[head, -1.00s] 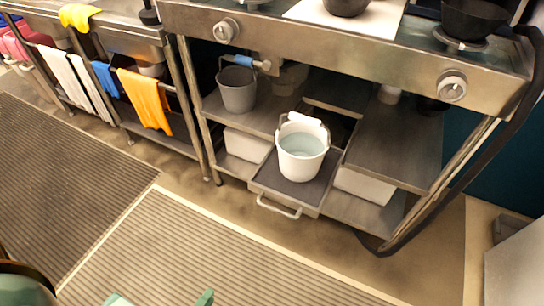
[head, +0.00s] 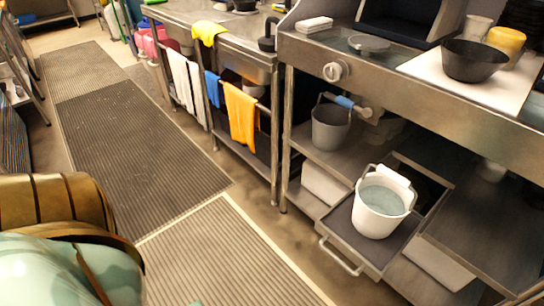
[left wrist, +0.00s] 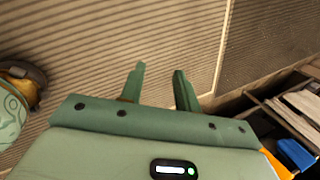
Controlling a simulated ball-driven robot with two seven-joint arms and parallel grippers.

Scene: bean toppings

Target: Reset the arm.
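My left gripper (left wrist: 158,88) shows in the left wrist view with its two green fingers apart and nothing between them. It hangs over the ribbed floor mat (left wrist: 85,50). In the head view a green and bronze part of my arm (head: 70,240) fills the lower left corner. The gripper itself is not clearly visible there. My right gripper is in neither view.
A white bucket (head: 380,212) stands on a pulled-out tray (head: 338,228) under the steel counter (head: 420,92). A grey bucket (head: 330,128) is on the shelf behind. An orange towel (head: 241,115) hangs left. The matted aisle (head: 130,135) is clear.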

